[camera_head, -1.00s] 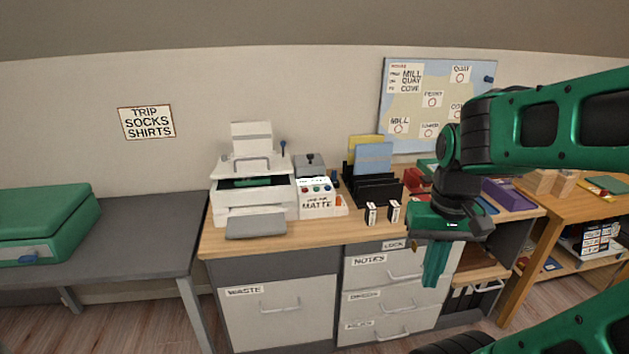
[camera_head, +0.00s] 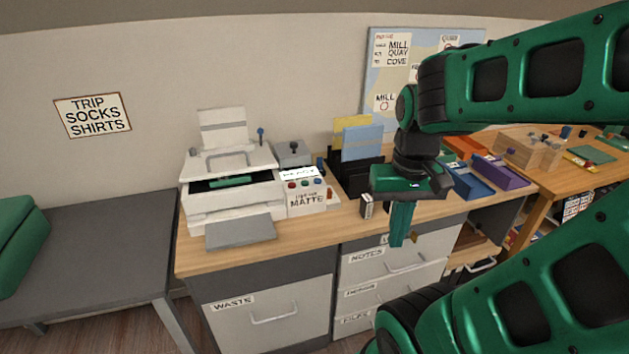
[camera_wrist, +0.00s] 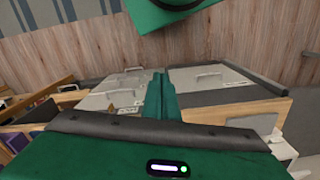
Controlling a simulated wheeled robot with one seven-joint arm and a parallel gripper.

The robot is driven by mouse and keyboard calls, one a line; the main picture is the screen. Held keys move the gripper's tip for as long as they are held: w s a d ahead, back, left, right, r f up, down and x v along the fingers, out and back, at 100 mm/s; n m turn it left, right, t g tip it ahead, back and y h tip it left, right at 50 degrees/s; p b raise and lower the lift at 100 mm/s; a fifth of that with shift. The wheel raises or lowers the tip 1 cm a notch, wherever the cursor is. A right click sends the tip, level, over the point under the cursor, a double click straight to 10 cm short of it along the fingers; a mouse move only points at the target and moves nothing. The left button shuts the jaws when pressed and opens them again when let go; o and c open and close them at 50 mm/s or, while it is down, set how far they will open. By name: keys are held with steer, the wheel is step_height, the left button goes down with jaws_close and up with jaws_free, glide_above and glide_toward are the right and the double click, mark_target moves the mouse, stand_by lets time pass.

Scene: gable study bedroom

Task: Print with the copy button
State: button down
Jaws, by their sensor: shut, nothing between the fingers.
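A white printer (camera_head: 232,184) stands on the wooden desk top, with paper in its upright back and a grey tray at its front. Beside it on the right is a white control box (camera_head: 307,194) with a few coloured buttons on top and lettering ending in MATTE. Which button is for copying is too small to read. My gripper (camera_head: 398,240) is shut and empty, pointing down in front of the desk's front edge, right of the control box and apart from it. In the wrist view, the closed fingers (camera_wrist: 158,92) show above the drawer fronts; the printer's buttons are not clear there.
A black file holder (camera_head: 352,178) with blue and yellow folders stands behind a small black-and-white block (camera_head: 367,206). Purple (camera_head: 500,172) and blue trays lie to the right. Drawers (camera_head: 400,262) and a WASTE cabinet (camera_head: 270,310) are below. A grey table (camera_head: 95,255) stands left.

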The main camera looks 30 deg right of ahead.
step_height(320, 180, up, 4)
steer(key=n+t+y, duration=0.1)
steer(key=t+y, duration=0.2)
steer(key=t, duration=0.6)
glide_above(321, 181)
steer(key=shift+f, duration=0.1)
steer(key=shift+a+f, duration=0.1)
steer(key=shift+f, duration=4.15)
steer(key=shift+f, duration=0.1)
steer(key=shift+s+f, duration=0.1)
steer(key=shift+f, duration=0.2)
